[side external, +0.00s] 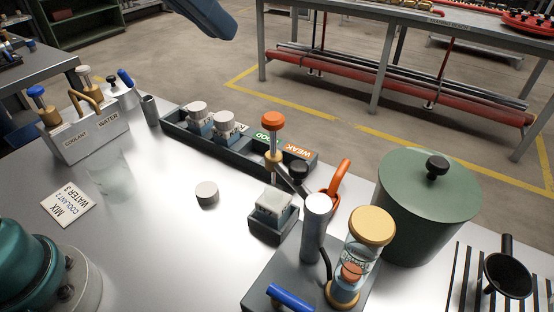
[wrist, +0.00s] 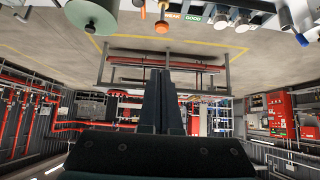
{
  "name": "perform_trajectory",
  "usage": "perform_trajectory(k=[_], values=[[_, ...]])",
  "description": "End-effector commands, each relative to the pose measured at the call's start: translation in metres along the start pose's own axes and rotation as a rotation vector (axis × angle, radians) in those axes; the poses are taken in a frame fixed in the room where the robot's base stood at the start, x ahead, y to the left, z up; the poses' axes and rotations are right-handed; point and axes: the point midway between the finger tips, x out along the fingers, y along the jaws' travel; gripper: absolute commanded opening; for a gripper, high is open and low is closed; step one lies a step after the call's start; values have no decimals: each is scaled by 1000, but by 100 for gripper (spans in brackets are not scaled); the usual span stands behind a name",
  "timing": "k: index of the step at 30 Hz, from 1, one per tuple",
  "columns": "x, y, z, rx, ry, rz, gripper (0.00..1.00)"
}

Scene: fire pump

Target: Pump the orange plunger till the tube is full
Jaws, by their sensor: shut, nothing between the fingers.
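An orange round knob (side external: 273,119) tops an upright pale rod with a brass collar, near the middle of the bench in the side view. It also shows inverted at the top of the wrist view (wrist: 161,27). A clear tube (side external: 357,247) with a yellow cap stands on a dark base at the front right. An orange piece sits low in it, above something blue; the liquid level is unclear. My gripper (wrist: 158,72) is shut and empty in the wrist view, apart from the knob. Its fingers are out of the side view.
A dark rack with WEAK and GOOD labels (side external: 290,147) runs behind the knob. The left-middle benchtop (side external: 160,225) is mostly clear.

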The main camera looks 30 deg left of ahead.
Motion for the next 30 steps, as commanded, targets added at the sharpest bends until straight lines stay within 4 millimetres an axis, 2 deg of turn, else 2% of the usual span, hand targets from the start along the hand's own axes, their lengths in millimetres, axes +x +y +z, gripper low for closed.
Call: perform_trajectory(k=[10,14,17,27,30], values=[[2,1,0,0,0,0,0],[10,1,0,0,0,-2,0],[22,0,0,0,-2,-5,0],[93,0,1,0,-4,-7,0],[107,0,6,3,-3,-2,0]])
